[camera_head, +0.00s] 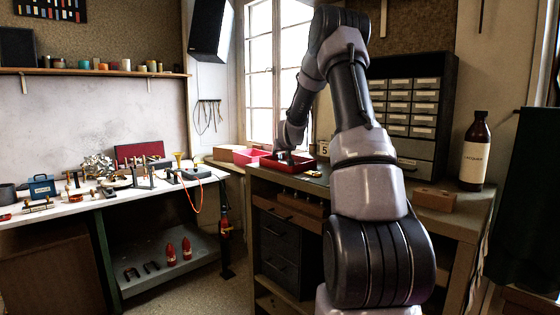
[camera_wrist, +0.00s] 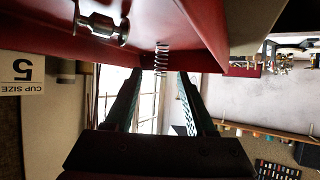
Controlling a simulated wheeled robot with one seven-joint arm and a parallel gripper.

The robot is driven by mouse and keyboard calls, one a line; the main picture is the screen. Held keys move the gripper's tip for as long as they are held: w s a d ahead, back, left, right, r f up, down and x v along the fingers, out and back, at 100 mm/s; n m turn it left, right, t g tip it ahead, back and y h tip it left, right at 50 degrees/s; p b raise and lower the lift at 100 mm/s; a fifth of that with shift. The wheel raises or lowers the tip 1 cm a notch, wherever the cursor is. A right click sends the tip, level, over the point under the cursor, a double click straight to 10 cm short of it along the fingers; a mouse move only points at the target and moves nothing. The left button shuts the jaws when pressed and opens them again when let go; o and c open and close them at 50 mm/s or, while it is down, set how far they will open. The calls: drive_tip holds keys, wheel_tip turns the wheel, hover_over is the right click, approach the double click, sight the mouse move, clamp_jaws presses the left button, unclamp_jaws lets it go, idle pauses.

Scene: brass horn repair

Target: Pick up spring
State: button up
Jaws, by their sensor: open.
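The spring (camera_wrist: 161,58) is a small silvery coil in the wrist view, at the red tray (camera_wrist: 205,25). My gripper (camera_wrist: 160,75) is open. Its two dark fingertips stand on either side of the spring, with a visible gap on each side. I cannot tell whether the spring touches the tray floor. In the head view my gripper (camera_head: 284,152) is down at the red tray (camera_head: 289,168) on the cabinet top, and the spring cannot be made out there.
A shiny metal part (camera_wrist: 100,27) lies in the tray close to the spring. A number 5 card (camera_head: 324,149) stands beside the tray. A drawer cabinet (camera_head: 410,110), a brown bottle (camera_head: 475,152) and a wooden block (camera_head: 434,199) stand to the right. A cluttered workbench (camera_head: 75,208) is at left.

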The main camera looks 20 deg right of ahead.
clamp_jaws()
